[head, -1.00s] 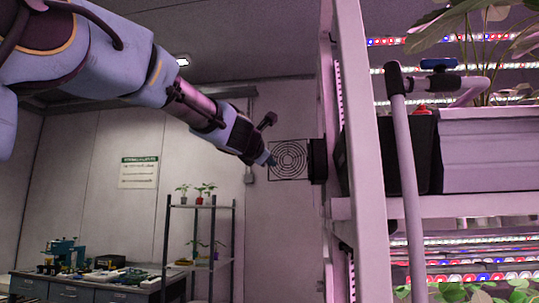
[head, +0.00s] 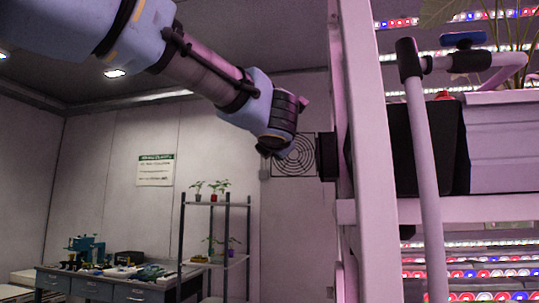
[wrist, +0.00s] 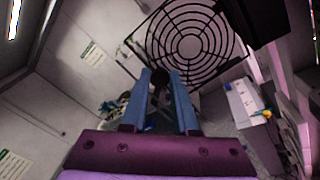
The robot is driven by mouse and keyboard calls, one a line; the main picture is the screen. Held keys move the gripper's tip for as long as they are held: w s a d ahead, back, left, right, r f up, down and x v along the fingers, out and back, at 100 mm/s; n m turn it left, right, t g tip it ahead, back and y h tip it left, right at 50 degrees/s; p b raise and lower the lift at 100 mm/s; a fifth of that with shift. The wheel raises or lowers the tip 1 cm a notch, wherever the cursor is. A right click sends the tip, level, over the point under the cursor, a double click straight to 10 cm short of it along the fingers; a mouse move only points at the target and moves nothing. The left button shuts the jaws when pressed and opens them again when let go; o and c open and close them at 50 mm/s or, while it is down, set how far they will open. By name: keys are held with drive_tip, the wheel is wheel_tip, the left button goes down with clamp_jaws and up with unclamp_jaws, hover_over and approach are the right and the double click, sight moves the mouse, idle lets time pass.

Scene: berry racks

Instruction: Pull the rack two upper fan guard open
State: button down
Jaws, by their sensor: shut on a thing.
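The fan guard (head: 294,156), a square black frame with round rings, stands out to the left of the dark fan housing (head: 328,157) on the rack's side. It shows almost face-on. My gripper (head: 268,150) is at its left edge; its fingertips are hidden behind my wrist in the head view. In the wrist view, my two blue fingers (wrist: 161,76) reach to the near edge of the guard (wrist: 191,44), with a small dark part between them. My gripper is shut on the guard.
A plant shelf (head: 215,245) and a workbench (head: 110,283) are farther back.

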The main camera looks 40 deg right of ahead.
idle(0.3)
drive_tip(key=c, duration=0.7)
unclamp_jaws()
drive_tip(key=shift+o, duration=0.2)
drive_tip(key=b+v, duration=0.3)
drive_tip(key=v, duration=0.7)
drive_tip(key=shift+s+a+b, duration=0.2)
drive_tip(key=shift+s+b, duration=0.15)
drive_tip(key=shift+b, duration=0.05)
